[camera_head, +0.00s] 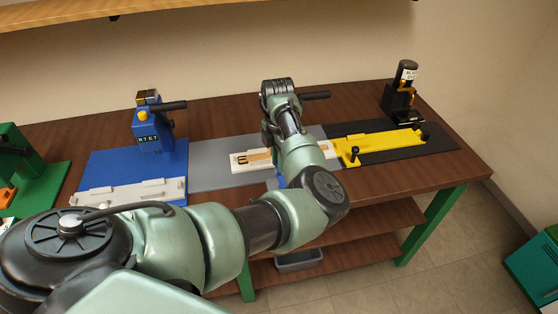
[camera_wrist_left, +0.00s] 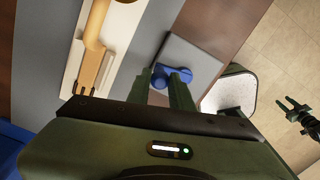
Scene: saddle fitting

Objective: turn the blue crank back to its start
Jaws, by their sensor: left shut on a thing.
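The blue crank (camera_wrist_left: 172,75) sits on a grey block beside the white fixture in the left wrist view. In the head view only a small bit of blue (camera_head: 281,181) shows beside my arm. My left gripper (camera_wrist_left: 168,78) is shut on the crank, its two dark green fingers reaching it from below in the wrist view. In the head view my left arm hides the fingers. My right gripper (camera_wrist_left: 288,108) appears small at the right of the left wrist view, its two prongs apart and empty, away from the crank.
The white fixture (camera_head: 240,168) with a tan strip lies on a grey mat (camera_head: 205,179). A blue press (camera_head: 150,133) stands to the left, a yellow fixture (camera_head: 385,143) and a black stand (camera_head: 397,103) to the right. A grey bin (camera_head: 299,262) is on the shelf below.

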